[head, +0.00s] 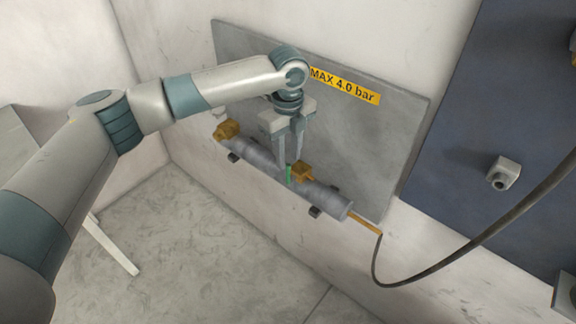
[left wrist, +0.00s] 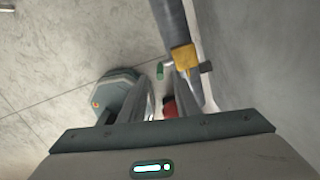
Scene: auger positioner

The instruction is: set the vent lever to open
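A grey cylinder (head: 258,157) with brass fittings is mounted low on a grey wall plate. A brass block (head: 302,172) sits on its right half, with a small green piece (head: 288,174) beside it that looks like the vent lever's handle. In the left wrist view, the brass block (left wrist: 185,57) has the green piece (left wrist: 160,71) on its left and a dark stub on its right. My left gripper (head: 291,168) points down at the block. Its fingers are apart, with the tips close to the green piece; contact cannot be told. My right gripper is not in view.
A yellow label (head: 344,86) reading "MAX 4.0 bar" is on the wall plate (head: 385,150). A dark hose (head: 470,245) runs from the cylinder's right end up to the right. A blue panel (head: 510,90) carries a grey fitting (head: 503,173). The floor below is clear.

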